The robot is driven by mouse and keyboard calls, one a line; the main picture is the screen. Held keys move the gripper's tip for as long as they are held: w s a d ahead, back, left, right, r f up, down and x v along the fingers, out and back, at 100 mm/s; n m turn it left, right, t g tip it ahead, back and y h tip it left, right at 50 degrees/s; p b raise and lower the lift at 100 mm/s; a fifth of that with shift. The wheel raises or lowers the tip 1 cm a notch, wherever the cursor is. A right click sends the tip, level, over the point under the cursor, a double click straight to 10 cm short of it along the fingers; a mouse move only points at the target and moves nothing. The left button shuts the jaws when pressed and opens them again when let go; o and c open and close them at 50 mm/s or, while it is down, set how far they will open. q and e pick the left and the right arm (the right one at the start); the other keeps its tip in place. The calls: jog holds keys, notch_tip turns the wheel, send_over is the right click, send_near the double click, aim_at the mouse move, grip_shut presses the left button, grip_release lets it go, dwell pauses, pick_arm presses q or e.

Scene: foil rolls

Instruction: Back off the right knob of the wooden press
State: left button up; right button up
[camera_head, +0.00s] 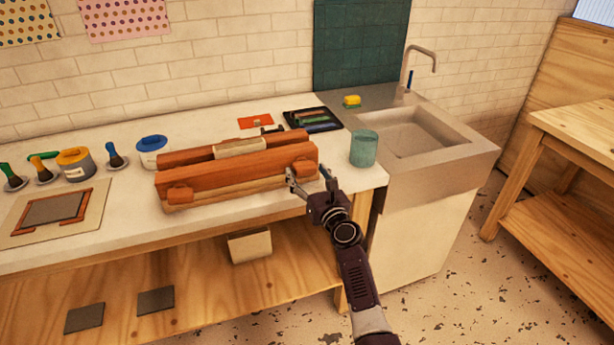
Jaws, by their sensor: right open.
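The wooden press (235,178) lies on the white worktop, with reddish-brown beams and a pale block between them. Its right knob (302,166) is a small reddish-brown piece at the right end of the front beam. Its left knob (179,195) is at the left end. My right gripper (310,177) is open, its fingertips close to the right knob, pointing at the press. I cannot tell whether a finger touches the knob. The left gripper is out of view.
A teal cup (364,148) stands close to the right of my right gripper. A sink (420,132) is farther right. A dark tray (313,121) lies behind the press. Paint pots (76,163) and a printing frame (52,211) are at the left. The worktop's front edge is just below the press.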

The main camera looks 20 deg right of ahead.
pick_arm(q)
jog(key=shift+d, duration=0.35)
pick_arm(e)
jog(key=shift+w, duration=0.15)
jog(key=shift+c, duration=0.2)
jog(key=c, duration=1.1)
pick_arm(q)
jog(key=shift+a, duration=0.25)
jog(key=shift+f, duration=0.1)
pick_arm(e)
jog(key=shift+n, duration=0.4)
